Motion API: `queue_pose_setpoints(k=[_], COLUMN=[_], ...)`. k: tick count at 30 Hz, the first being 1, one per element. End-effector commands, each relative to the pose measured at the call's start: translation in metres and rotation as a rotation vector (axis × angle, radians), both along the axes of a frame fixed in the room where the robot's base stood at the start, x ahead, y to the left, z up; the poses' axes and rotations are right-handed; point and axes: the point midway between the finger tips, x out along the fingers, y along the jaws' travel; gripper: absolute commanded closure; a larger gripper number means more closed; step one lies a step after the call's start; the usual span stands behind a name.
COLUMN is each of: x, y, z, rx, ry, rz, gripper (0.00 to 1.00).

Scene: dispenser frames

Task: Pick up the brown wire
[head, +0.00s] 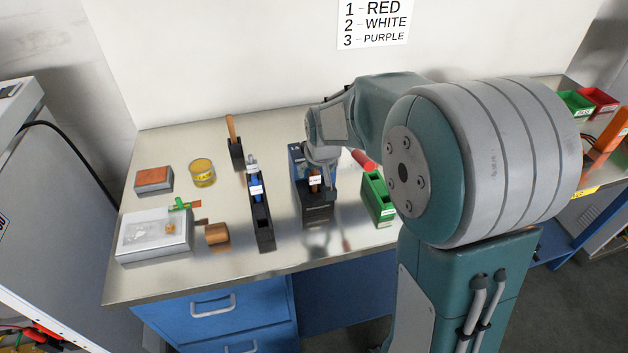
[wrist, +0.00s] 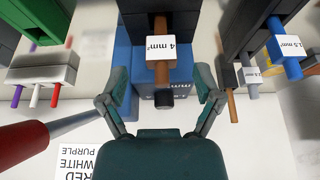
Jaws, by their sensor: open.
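A brown wire (wrist: 161,27) with a white "4 mm²" tag (wrist: 162,47) shows at the top middle of the wrist view, in a dark dispenser. My gripper (wrist: 162,82) is open, with one finger on each side of the wire's line and nothing held. In the head view my gripper (head: 322,160) is over this dispenser, partly hiding it.
A black dispenser (head: 262,225) with blue-tagged wire stands to the left, a green one (head: 378,198) to the right.

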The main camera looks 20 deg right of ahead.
Motion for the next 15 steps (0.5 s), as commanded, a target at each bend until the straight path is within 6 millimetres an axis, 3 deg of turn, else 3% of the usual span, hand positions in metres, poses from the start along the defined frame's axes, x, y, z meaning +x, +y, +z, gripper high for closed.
queue_pose_setpoints(k=[6,14,15], x=[0.012,0.013,0.013], y=[0.002,0.002,0.002], z=[-0.028,-0.031,-0.031], rx=[0.000,0.000,0.000], ry=[0.002,0.000,0.000], rz=[0.000,0.000,0.000], gripper=[0.17,0.17,0.26])
